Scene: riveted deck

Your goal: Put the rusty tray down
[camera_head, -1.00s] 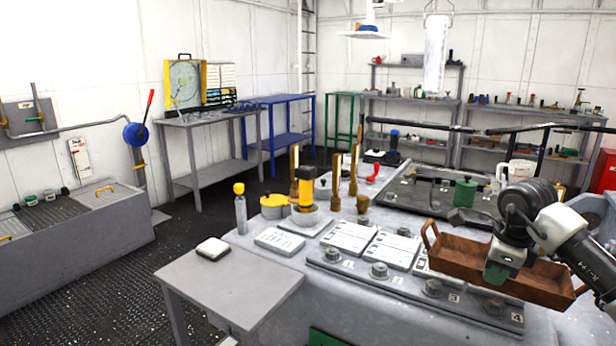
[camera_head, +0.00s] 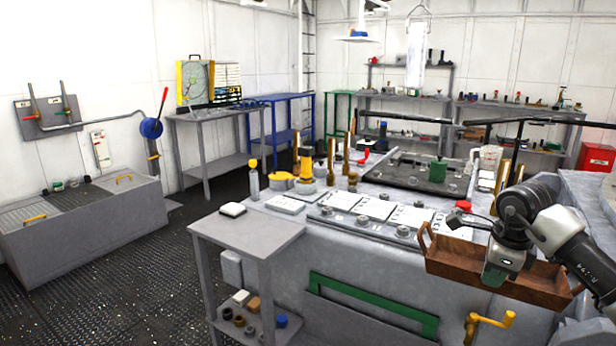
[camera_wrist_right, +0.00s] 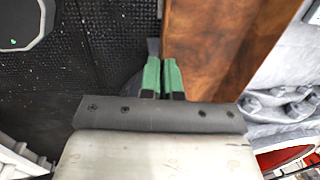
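The rusty tray (camera_head: 455,262) is a brown, rust-coloured open box with a loop handle at its left end, at the right of the head view. My right gripper (camera_head: 493,272) reaches down over the tray's near side and covers part of it. In the right wrist view my green fingers (camera_wrist_right: 161,76) are close together at the edge of the tray (camera_wrist_right: 220,45). They are shut on the tray, which hangs level in front of the machine. The tray's far right end is partly hidden by my arm. My left gripper is not in view.
The grey console (camera_head: 330,240) carries buttons, bottles and a dark panel. A yellow crank (camera_head: 490,322) juts out below the tray.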

